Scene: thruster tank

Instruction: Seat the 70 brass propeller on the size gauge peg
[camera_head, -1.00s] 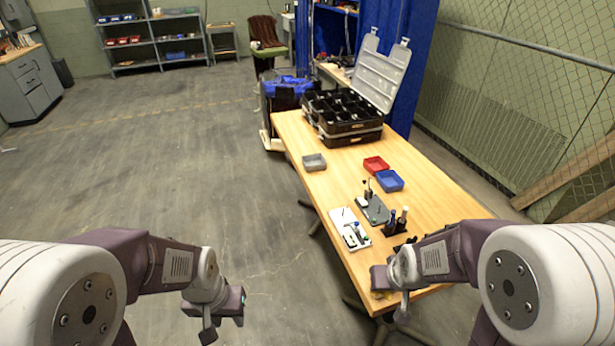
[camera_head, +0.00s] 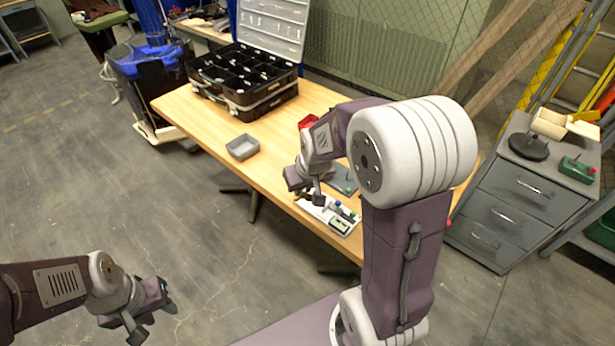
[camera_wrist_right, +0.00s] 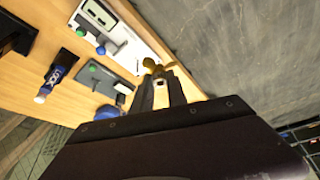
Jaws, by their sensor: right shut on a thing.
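My right gripper (camera_head: 311,196) is shut on a brass propeller (camera_wrist_right: 156,67), which shows at its fingertips (camera_wrist_right: 158,92) in the right wrist view. The propeller's number cannot be read. In the head view this gripper is above the far-left end of a white board (camera_head: 342,225) carrying small blue and green parts. The board also shows in the wrist view (camera_wrist_right: 128,50). A grey plate (camera_head: 343,178) with a green-topped part lies beside it. I cannot tell which upright is the size gauge peg. My left gripper (camera_head: 150,318) is open and empty, over the floor left of the table.
A grey tray (camera_head: 242,148) sits on the wooden table (camera_head: 185,110), with a red bin (camera_head: 308,122) behind my right arm. A black organizer case (camera_head: 240,80) stands open at the back.

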